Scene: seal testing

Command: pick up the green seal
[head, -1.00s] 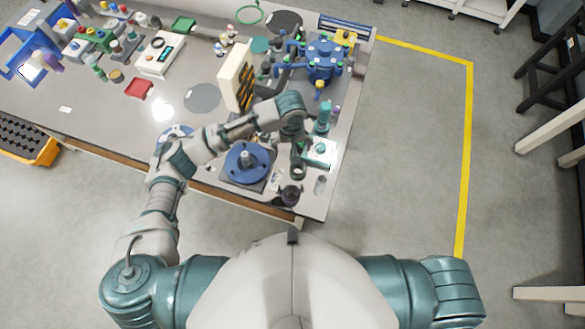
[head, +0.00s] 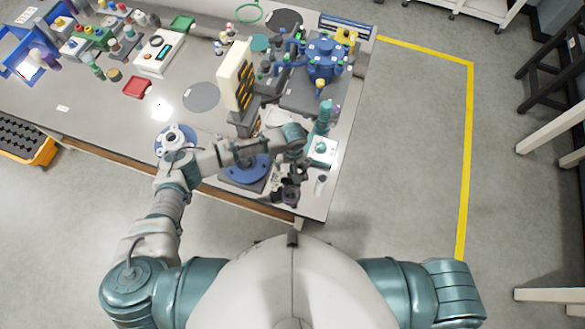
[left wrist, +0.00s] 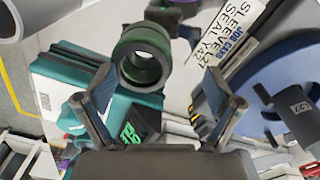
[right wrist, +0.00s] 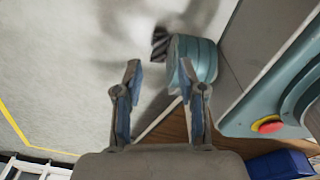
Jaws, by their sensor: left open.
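The green seal (left wrist: 142,58) is a dark green, thick-walled ring in the left wrist view. It lies ahead of my left gripper (left wrist: 158,80), between the lines of its two spread fingers and slightly left of centre. The fingers are open and I see no grip on the ring. In the head view my left gripper (head: 286,176) is low over the bench's near right corner, and the arm hides the seal there. My right gripper (right wrist: 160,75) is open and empty, seen only in the right wrist view.
A blue round fixture (head: 240,172) with a grey post stands left of the gripper, partly under my arm. A white and teal device (head: 321,151) stands to the right.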

